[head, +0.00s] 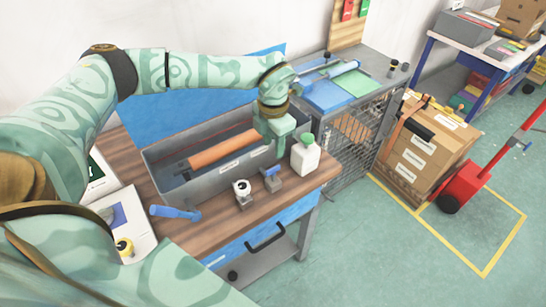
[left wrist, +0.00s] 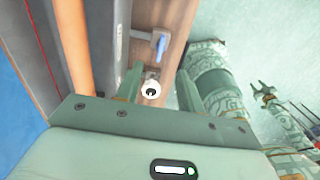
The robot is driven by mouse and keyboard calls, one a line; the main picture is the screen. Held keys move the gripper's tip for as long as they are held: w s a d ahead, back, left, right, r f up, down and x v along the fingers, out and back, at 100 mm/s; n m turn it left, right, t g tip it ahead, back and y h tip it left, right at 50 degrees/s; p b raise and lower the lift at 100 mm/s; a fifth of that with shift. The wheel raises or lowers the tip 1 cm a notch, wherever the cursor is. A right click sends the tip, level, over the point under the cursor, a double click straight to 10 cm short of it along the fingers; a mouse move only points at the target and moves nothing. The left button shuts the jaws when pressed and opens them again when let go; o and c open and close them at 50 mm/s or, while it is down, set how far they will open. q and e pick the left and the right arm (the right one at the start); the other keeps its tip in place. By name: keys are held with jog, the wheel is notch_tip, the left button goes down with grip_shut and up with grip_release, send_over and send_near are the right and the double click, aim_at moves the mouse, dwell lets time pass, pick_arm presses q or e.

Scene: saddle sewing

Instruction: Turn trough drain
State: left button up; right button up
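The grey trough (head: 215,165) stands on the wooden workbench, with an orange roll (head: 222,150) lying in it. A small fitting with a blue lever handle (head: 271,172) sits at the trough's front side near its right end. In the left wrist view the blue handle (left wrist: 160,44) shows on a grey pipe, just beyond the fingertips. My left gripper (head: 280,146) is above the trough's right end. In the left wrist view its two fingers (left wrist: 158,74) are apart with nothing held between them. A small two-pronged shape at the right may be my right gripper (left wrist: 263,91); its state is unclear.
A white bottle with a green cap (head: 305,155) stands close to the right of my left gripper. A white round-topped fitting (head: 242,187) and a blue-handled tool (head: 175,212) are at the bench front. A wire-sided cabinet (head: 350,130) adjoins the bench at right.

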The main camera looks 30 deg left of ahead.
pick_arm(q)
notch_tip(320, 180, up, 7)
dwell(0.7)
